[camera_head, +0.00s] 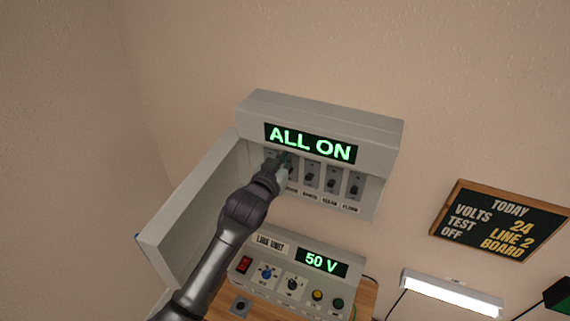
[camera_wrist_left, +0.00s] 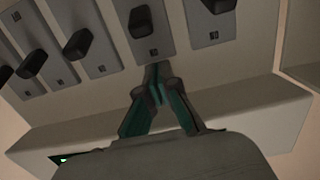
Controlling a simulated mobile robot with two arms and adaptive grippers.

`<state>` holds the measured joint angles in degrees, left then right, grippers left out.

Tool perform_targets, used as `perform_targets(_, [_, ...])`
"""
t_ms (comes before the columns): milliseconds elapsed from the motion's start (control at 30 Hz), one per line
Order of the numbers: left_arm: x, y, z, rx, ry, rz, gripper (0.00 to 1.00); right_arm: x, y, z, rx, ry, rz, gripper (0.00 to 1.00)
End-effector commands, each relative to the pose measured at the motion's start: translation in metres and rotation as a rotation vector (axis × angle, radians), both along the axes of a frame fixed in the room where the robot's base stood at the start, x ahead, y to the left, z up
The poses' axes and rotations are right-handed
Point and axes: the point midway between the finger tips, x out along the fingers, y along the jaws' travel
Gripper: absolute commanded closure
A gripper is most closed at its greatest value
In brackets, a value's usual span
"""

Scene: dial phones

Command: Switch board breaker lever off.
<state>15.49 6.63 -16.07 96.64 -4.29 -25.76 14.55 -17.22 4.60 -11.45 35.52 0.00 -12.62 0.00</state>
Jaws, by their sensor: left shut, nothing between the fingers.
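A grey breaker box (camera_head: 385,128) hangs on the wall, its green display (camera_head: 310,143) reading "ALL ON". Below the display is a row of dark levers on grey plates, such as this lever (camera_head: 331,183). The labels are too small to read surely, so I cannot tell which is the board lever. My left gripper (camera_head: 283,163) is shut and empty at the left end of the row, partly hiding levers there. In the left wrist view my gripper (camera_wrist_left: 156,72) points at the plate of one lever (camera_wrist_left: 141,22); its tips are close, contact unclear. My right gripper is out of view.
The box's door (camera_head: 190,207) stands open on the left. Below is a line unit (camera_head: 283,278) reading "50 V" on a wooden surface. A blackboard (camera_head: 500,222) reads "TODAY VOLTS 24, TEST LINE 2, OFF BOARD". A lit lamp (camera_head: 452,292) is below it.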

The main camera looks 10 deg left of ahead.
Motion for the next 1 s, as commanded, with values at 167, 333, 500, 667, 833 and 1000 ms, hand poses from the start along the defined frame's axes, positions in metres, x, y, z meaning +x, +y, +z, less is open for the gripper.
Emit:
perform_targets(167, [-0.011, 0.002, -0.023, 0.001, 0.010, 0.001, 1.00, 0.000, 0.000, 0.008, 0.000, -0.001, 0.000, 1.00])
perform_targets(333, [-0.014, 0.003, -0.029, 0.001, 0.007, 0.001, 1.00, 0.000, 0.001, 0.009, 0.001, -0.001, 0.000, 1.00])
perform_targets(500, [-0.014, 0.003, -0.030, 0.001, 0.006, 0.001, 1.00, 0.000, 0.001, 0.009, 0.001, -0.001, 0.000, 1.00])
perform_targets(667, [-0.014, 0.003, -0.030, 0.001, 0.005, 0.001, 1.00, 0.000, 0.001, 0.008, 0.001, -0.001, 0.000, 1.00])
perform_targets(833, [-0.015, 0.003, -0.034, -0.003, -0.018, 0.001, 1.00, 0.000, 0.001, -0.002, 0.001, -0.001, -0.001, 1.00])
perform_targets(1000, [-0.017, 0.004, -0.038, -0.012, -0.065, 0.002, 1.00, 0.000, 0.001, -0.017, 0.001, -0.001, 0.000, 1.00])
